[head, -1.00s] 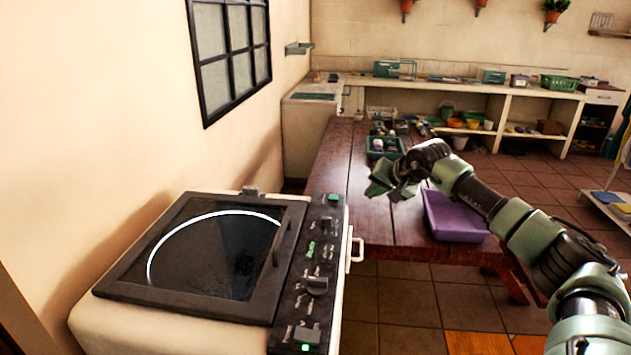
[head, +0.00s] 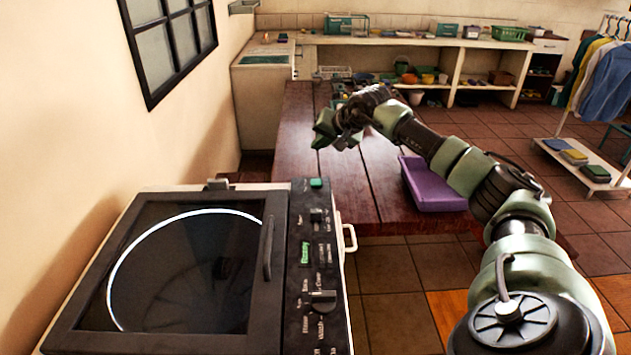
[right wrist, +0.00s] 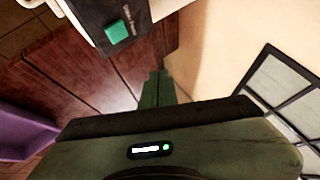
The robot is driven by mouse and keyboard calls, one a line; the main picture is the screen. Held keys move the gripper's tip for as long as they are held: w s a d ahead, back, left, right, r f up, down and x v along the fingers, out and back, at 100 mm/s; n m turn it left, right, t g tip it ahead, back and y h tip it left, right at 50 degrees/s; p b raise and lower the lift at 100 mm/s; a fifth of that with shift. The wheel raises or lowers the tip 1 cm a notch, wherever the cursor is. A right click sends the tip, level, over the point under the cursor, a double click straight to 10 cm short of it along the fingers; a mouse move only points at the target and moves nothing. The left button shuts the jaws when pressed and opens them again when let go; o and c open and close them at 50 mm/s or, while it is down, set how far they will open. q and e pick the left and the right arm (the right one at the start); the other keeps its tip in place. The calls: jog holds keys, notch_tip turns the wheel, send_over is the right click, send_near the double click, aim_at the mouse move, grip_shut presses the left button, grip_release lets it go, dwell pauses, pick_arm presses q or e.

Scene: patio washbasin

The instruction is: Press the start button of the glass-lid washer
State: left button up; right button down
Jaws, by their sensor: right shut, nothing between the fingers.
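The glass-lid washer (head: 62,335) stands at the lower left in the head view, its dark round-window lid (head: 180,270) shut. A black control panel (head: 300,265) runs along its right side. A green square button (head: 316,183) is at the panel's far end; it also shows in the right wrist view (right wrist: 118,32), its label too small to read. My right gripper (head: 328,132) is above the wooden table, beyond the button and apart from it. Its fingertips (right wrist: 158,85) are together and empty in the right wrist view. My left gripper is out of view.
A wooden table (head: 345,190) stands behind the washer, with a purple tray (head: 435,185) at its right. A wall with a barred window (head: 170,40) is on the left. A white handle (head: 350,238) sticks out of the washer's right side.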

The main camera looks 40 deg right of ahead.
aim_at(318, 183)
jog(key=f+b, duration=0.3)
jog(key=f, duration=0.1)
jog(key=f+b, duration=0.3)
jog(key=f, duration=0.1)
jog(key=shift+w+f, duration=0.2)
jog(key=shift+f, duration=0.35)
dwell(0.4)
dwell(1.2)
jog(key=shift+f+b, duration=0.35)
jog(key=shift+b, duration=0.1)
